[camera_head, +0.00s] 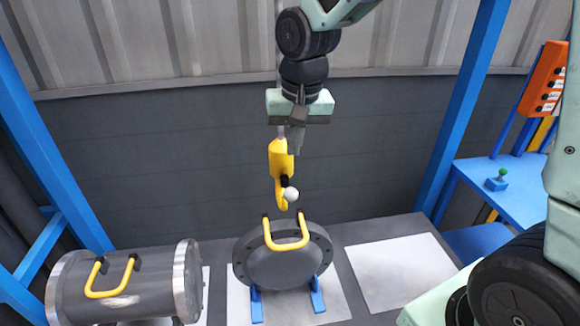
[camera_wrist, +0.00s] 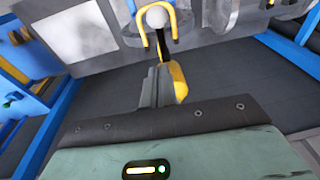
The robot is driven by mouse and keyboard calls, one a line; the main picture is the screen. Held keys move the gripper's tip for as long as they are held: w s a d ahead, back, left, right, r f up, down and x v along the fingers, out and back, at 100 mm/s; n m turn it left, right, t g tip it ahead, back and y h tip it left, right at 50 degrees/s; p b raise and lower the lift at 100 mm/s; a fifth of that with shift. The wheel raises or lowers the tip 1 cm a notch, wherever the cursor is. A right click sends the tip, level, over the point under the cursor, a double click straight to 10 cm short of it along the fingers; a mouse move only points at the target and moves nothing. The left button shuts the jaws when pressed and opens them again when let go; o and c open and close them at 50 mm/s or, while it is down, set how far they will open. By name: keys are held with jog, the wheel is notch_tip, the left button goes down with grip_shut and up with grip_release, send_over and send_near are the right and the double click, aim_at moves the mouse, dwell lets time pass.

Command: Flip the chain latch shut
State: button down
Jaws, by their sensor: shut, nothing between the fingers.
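A yellow hoist hook (camera_head: 281,160) hangs in the middle of the head view, above a dark flanged lid. A white ball knob (camera_head: 291,194) sits by a small black part at the hook's lower end; I take this for the latch, and cannot tell whether it is open or shut. My gripper (camera_head: 295,146) is shut and empty, pointing down in front of the hook's upper body and above the knob. In the wrist view, my fingers (camera_wrist: 157,85) overlap the yellow hook (camera_wrist: 179,82), and the knob (camera_wrist: 156,16) lies beyond the fingertips. Contact cannot be told.
The round lid (camera_head: 283,268) with a yellow handle (camera_head: 287,243) stands on blue supports below the hook. A grey flanged cylinder (camera_head: 130,290) lies at left. A bare white sheet (camera_head: 400,272) lies at right. Blue posts (camera_head: 462,105) frame the bench.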

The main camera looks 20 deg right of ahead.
aim_at(288, 185)
jog(key=f, duration=0.2)
jog(key=f+p, duration=0.1)
jog(key=f, duration=0.1)
jog(key=a+f, duration=0.1)
jog(key=f, duration=0.1)
jog(key=shift+s+a+f, duration=0.1)
jog(key=shift+s+f, duration=0.1)
jog(key=shift+s, duration=0.1)
jog(key=shift+f+b, duration=0.2)
jog(key=shift+b, duration=0.15)
